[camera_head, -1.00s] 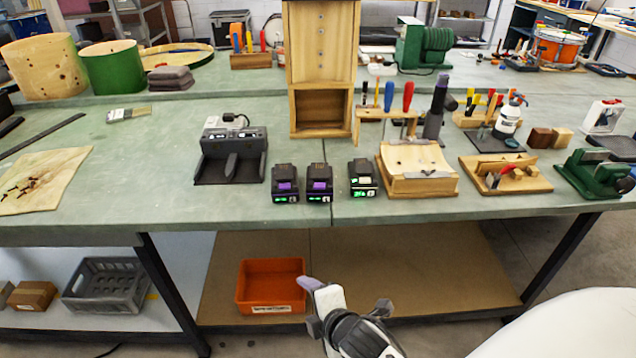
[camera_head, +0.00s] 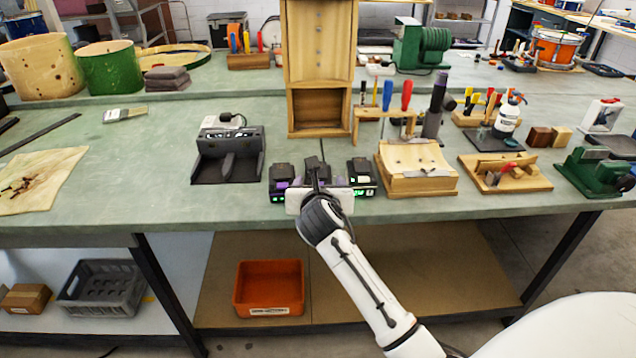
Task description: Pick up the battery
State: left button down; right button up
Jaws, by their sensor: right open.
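Three black batteries with lit green displays stand in a row near the front edge of the green bench: a left battery (camera_head: 281,174), a middle battery (camera_head: 315,165) and a right battery (camera_head: 363,170). My right gripper (camera_head: 318,183) is open over the front of the row, in line with the middle battery. Its white body hides most of the middle battery and part of the left one. I cannot tell whether the fingers touch a battery. My left gripper is not in view.
A black charger (camera_head: 229,155) stands left of the batteries. A wooden block (camera_head: 417,168) stands close on their right, and a wooden cabinet (camera_head: 319,70) behind. An orange bin (camera_head: 269,287) sits on the lower shelf.

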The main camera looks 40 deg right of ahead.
aim_at(318, 173)
jog(key=shift+r+x, duration=0.2)
jog(key=shift+x, duration=2.55)
jog(key=shift+w+a+r, duration=0.1)
jog(key=shift+w, duration=0.05)
jog(key=c, duration=1.2)
